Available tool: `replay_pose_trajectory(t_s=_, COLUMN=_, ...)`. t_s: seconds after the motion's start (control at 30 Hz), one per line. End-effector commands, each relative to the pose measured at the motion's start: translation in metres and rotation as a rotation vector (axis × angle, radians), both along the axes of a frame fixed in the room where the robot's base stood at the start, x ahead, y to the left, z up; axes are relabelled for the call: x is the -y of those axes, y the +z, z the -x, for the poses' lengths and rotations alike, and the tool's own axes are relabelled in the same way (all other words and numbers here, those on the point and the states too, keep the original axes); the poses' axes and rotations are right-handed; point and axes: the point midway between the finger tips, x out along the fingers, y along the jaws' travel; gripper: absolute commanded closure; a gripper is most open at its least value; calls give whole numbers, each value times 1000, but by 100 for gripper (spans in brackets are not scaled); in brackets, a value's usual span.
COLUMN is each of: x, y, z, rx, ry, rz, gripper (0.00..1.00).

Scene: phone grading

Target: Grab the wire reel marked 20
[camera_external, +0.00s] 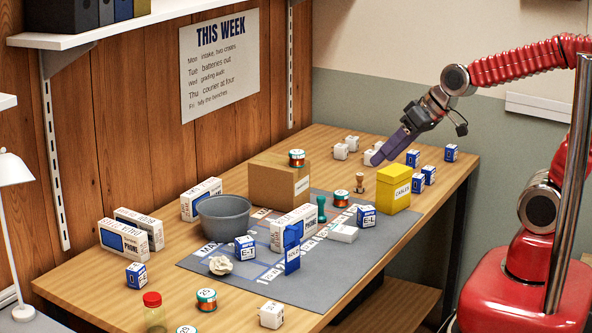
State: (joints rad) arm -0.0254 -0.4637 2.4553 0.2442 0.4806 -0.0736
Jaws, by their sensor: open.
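Several wire reels with copper-coloured windings and teal rims stand about the table. One reel (206,299) is near the front edge, with a number on its top too small to read surely. Another reel (186,330) is cut off by the bottom edge of the view. A third reel (341,198) stands on the grey mat, and one more reel (297,158) sits on top of the cardboard box. I cannot tell for sure which is marked 20. My gripper (374,160) is open, pointing down-left beside the white cubes at the far end, away from all reels.
The cardboard box (270,181), grey bucket (224,216), yellow box (393,192) and phone boxes (294,228) stand around the grey mat (330,270). A jar with a red lid (153,314) is beside the front reels.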

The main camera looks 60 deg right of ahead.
Motion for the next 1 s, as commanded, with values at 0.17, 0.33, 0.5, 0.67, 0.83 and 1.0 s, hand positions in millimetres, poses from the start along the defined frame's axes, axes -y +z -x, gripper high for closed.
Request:
replay_pose_trajectory(t_s=0.17, x=-4, y=-14, z=-44, rx=59, ry=-55, rz=-48, gripper=42)
replay_pose_trajectory(t_s=0.33, x=0, y=-28, z=-83, rx=117, ry=-127, rz=-76, gripper=42)
replay_pose_trajectory(t_s=0.5, x=11, y=-48, z=-116, rx=170, ry=-215, rz=-81, gripper=42)
replay_pose_trajectory(t_s=0.67, x=27, y=-69, z=-142, rx=215, ry=-308, rz=-67, gripper=42)
replay_pose_trajectory(t_s=0.83, x=49, y=-96, z=-161, rx=256, ry=-412, rz=-26, gripper=42)
replay_pose_trajectory(t_s=1.0, x=75, y=-125, z=-172, rx=290, ry=-520, rz=39, gripper=42)
